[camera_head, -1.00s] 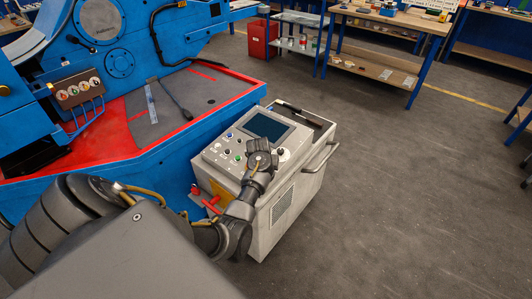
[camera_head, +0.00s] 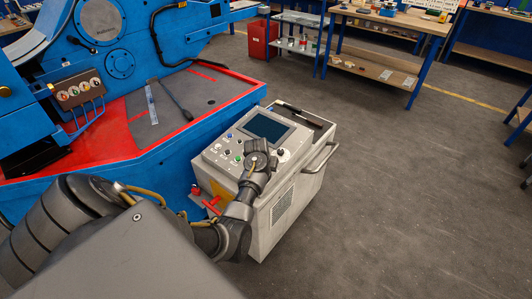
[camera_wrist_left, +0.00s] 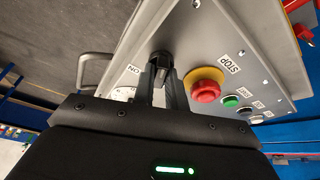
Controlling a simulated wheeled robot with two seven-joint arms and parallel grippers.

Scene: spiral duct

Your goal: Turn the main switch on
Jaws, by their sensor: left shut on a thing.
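The control cabinet (camera_head: 285,200) is a light grey box with a sloped panel, right of the blue machine. My left gripper (camera_head: 270,160) is over the lower right part of this panel. In the left wrist view the main switch (camera_wrist_left: 162,60) is a black knob beside an ON label (camera_wrist_left: 133,69). My left gripper (camera_wrist_left: 163,80) is shut on it, one finger on each side. The knob's exact angle is hard to tell. A white round plate (camera_wrist_left: 122,93) shows partly behind the fingers. My right gripper is not in view.
A red emergency stop button (camera_wrist_left: 206,91) on a yellow ring sits close beside the fingers, with green, black and white buttons beyond. The panel has a dark screen (camera_head: 265,127). A handle (camera_head: 321,158) sticks out on the right. The floor to the right is clear.

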